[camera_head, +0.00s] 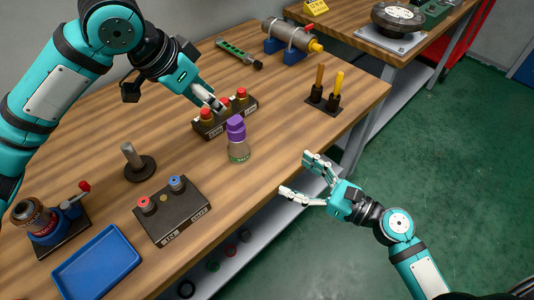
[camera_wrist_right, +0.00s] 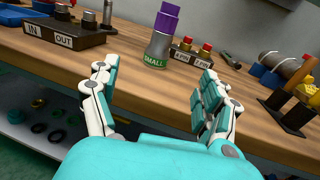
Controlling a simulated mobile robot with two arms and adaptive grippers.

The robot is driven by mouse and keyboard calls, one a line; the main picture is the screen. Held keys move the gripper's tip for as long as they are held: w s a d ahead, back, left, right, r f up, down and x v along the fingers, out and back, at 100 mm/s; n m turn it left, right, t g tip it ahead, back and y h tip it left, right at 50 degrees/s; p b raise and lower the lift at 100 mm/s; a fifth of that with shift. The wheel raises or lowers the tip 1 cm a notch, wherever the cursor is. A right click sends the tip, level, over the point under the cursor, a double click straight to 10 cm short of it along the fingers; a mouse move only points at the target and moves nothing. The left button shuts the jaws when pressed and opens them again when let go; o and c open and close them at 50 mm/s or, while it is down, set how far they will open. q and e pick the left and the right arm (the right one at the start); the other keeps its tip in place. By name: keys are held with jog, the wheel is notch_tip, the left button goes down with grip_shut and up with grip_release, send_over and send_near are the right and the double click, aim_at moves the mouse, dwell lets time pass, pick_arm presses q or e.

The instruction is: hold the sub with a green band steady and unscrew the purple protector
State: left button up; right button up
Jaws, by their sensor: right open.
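The sub (camera_head: 239,151) is a grey metal piece with a green band, standing upright on the wooden table near its front edge. The purple protector (camera_head: 236,128) sits on its top.
A dark rack (camera_head: 211,130) with several red-topped pieces stands just behind the sub. An IN/OUT box (camera_head: 172,212), a blue tray (camera_head: 98,262), a post (camera_head: 134,158) and a vise (camera_head: 48,222) are to the left. Two-handled stand (camera_head: 323,101) is at right.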

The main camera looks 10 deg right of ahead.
aim_at(245, 147)
jog(key=x, duration=1.7)
jog(key=shift+w+a, duration=0.1)
jog(key=shift+w, duration=0.05)
